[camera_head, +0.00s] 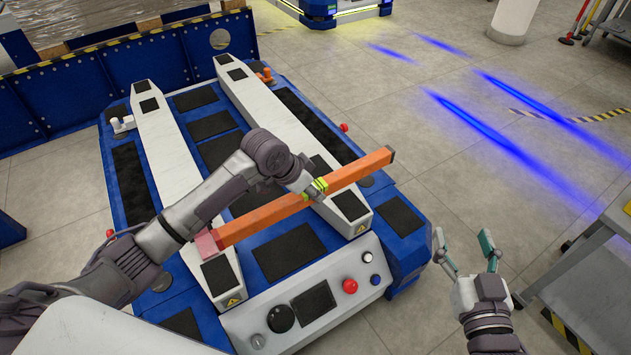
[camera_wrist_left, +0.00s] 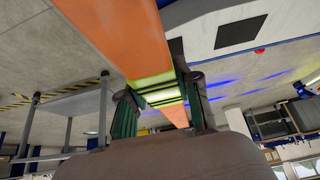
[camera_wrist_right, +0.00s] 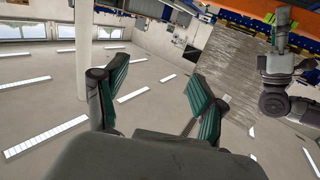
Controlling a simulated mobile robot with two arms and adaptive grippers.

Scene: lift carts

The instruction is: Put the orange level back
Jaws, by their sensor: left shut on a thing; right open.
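The orange level (camera_head: 270,213) is a long bar with a yellow-green middle part. In the head view it lies slanted across the two white rails of the blue lift cart, its right end higher in the picture. My left gripper (camera_head: 315,190) is shut on the level near its middle. The left wrist view shows the level (camera_wrist_left: 120,30) between the green finger pads (camera_wrist_left: 160,105). I cannot tell whether the level touches the rails. My right gripper (camera_head: 469,255) is open and empty, to the right of the cart; its spread fingers also show in the right wrist view (camera_wrist_right: 155,100).
The blue lift cart (camera_head: 300,262) has white rails (camera_head: 165,160), a red button (camera_head: 350,286) and a black knob (camera_head: 281,318). A grey metal cart (camera_head: 580,275) stands at the right edge. Open floor lies between them, with blue light streaks.

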